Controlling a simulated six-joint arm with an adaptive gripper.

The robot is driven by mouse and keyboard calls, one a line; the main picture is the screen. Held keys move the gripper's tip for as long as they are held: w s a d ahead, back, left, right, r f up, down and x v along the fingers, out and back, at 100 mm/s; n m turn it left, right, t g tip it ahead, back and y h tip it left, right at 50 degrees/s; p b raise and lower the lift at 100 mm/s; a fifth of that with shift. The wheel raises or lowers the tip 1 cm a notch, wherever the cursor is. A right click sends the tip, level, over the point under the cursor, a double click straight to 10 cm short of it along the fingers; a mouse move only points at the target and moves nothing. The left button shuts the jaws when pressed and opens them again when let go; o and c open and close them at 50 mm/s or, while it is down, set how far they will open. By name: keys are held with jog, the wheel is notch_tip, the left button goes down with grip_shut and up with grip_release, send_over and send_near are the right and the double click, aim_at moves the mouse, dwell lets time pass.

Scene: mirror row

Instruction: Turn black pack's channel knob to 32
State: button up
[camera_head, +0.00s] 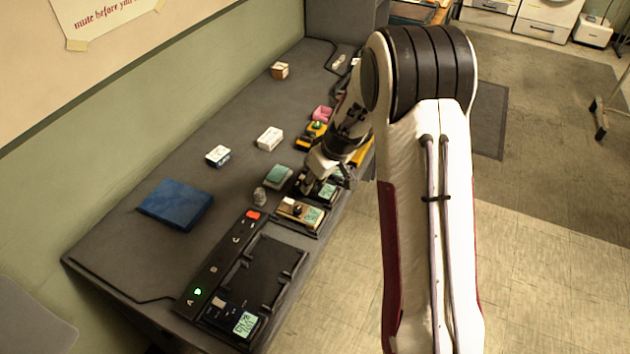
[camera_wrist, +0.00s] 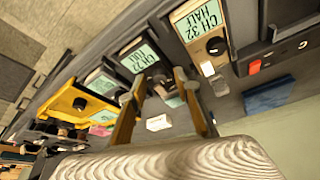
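In the wrist view, a black pack (camera_wrist: 158,72) with a pale green screen lies under my gripper (camera_wrist: 160,84). Its screen seems to read CH 22 FULL. My two fingers are apart, with a dark knob showing between their tips; I cannot tell whether they touch it. In the head view my gripper (camera_head: 322,184) is low over this pack, whose screen (camera_head: 328,190) shows beside the fingers. Another dark pack (camera_head: 228,317) with a lit screen sits in slot A of the charger (camera_head: 215,262).
A tan pack (camera_head: 300,213) sits beside the black pack; its screen in the wrist view (camera_wrist: 202,19) reads CH 32 HALF. A yellow pack (camera_wrist: 72,102) is on the other side.

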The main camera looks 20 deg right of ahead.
grip_shut()
